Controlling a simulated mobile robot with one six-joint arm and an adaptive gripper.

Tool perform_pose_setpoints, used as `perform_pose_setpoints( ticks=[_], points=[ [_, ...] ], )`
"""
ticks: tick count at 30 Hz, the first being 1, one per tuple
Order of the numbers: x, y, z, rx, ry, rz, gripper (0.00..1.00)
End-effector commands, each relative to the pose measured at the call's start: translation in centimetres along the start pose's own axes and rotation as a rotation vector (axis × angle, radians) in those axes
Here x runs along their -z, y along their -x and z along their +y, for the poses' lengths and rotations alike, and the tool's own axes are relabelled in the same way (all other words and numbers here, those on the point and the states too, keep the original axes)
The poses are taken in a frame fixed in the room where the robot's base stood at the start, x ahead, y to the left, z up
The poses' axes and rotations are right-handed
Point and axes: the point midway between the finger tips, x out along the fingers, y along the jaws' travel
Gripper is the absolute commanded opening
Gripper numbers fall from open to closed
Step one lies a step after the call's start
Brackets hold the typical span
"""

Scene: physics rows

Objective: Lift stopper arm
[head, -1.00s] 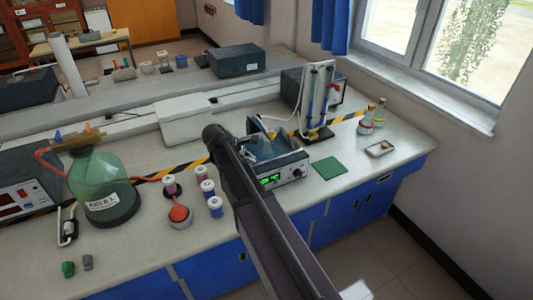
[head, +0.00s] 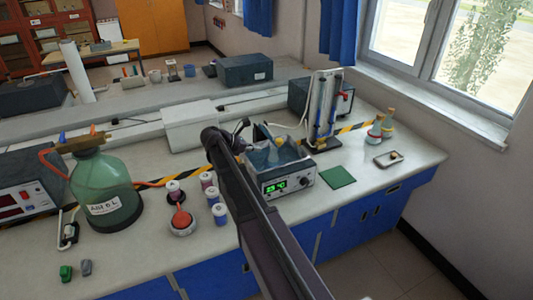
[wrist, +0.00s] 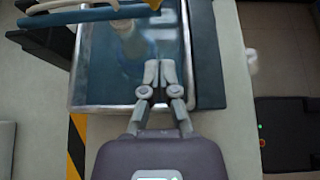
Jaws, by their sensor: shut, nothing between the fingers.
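The water bath (head: 284,179) with a green display stands on the bench, partly behind my arm. In the wrist view its metal-rimmed basin (wrist: 88,104) holds bluish liquid, with a pale, blurred vessel (wrist: 132,40) in it. A cream bar (wrist: 55,20) and a blue bar (wrist: 90,14) cross the top left, ending near a yellow-orange piece (wrist: 153,4) cut by the frame edge. I cannot tell which of these is the stopper arm. My gripper (wrist: 158,72) is shut and empty, over the basin and apart from the bars. In the head view my arm mostly hides it.
A green bottle (head: 104,190) stands left, with several small jars, one a white-lidded jar (head: 221,214), between it and the bath. A tube stand (head: 326,110) and two flasks (head: 375,130) stand right.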

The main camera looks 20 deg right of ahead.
Motion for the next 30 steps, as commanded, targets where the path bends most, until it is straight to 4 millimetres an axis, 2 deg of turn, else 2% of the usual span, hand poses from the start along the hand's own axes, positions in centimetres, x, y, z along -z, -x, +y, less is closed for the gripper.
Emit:
perform_pose_setpoints(
  ticks=[8, 24, 30],
  points=[
    [0.2, -1.9, 0.0, 0.001, -0.001, 0.001, 0.00],
    [0.2, -8.7, 0.0, 0.003, -0.002, 0.001, 0.00],
    [0.1, -9.8, 0.0, 0.001, -0.002, 0.001, 0.00]
  ],
)
